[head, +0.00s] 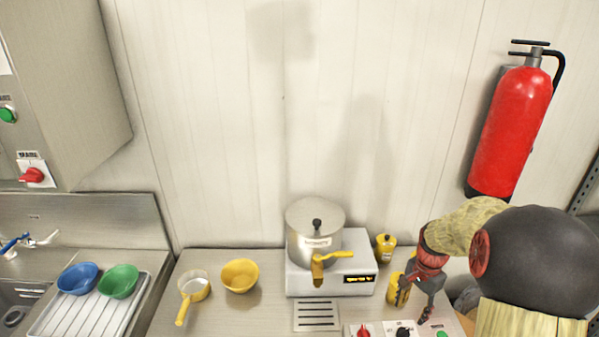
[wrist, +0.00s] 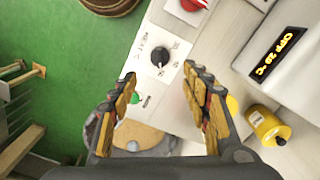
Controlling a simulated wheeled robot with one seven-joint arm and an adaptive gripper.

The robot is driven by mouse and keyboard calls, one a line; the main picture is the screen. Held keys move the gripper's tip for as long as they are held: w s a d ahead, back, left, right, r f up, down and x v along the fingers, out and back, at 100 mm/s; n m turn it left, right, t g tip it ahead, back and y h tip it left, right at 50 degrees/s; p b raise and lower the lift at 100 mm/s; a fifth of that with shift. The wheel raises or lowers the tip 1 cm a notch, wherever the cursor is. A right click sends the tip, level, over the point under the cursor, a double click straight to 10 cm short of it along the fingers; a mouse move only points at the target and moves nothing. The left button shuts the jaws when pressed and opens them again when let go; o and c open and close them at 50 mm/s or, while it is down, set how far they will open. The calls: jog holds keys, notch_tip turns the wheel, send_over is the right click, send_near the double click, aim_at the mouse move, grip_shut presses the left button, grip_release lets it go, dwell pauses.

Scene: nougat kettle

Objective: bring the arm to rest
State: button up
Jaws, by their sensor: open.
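My gripper (head: 415,292) is at the lower right of the head view, above the right end of the counter, beside a control panel. In the wrist view its two yellow-padded fingers (wrist: 160,100) are spread apart with nothing between them. The covered steel kettle (head: 314,236) stands on a white heating unit (head: 330,277) left of my gripper. The unit's display (wrist: 278,53) reads OFF 20 °C in the wrist view.
A yellow jar (head: 385,246) stands right of the kettle. A yellow bowl (head: 240,275) and a yellow-handled pan (head: 194,287) sit on the left counter. The control panel (wrist: 152,75) has a black knob and a green button. A fire extinguisher (head: 510,130) hangs on the wall.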

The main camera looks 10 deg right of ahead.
jog(key=s+a+r+n+t+b, duration=0.2)
jog(key=s+a+r+n+b, duration=0.1)
jog(key=a, duration=0.5)
jog(key=s+a+r+n+t+b, duration=0.1)
jog(key=s+a+r+n+b, duration=0.3)
jog(key=a, duration=0.5)
jog(key=s+a+r+n+t+b, duration=0.2)
jog(key=s+a+r+n+b, duration=0.1)
jog(key=s+a+r+n, duration=0.2)
jog(key=s+a+n, duration=0.2)
jog(key=a, duration=0.2)
jog(key=shift+n+t, duration=0.3)
jog(key=shift+n, duration=0.1)
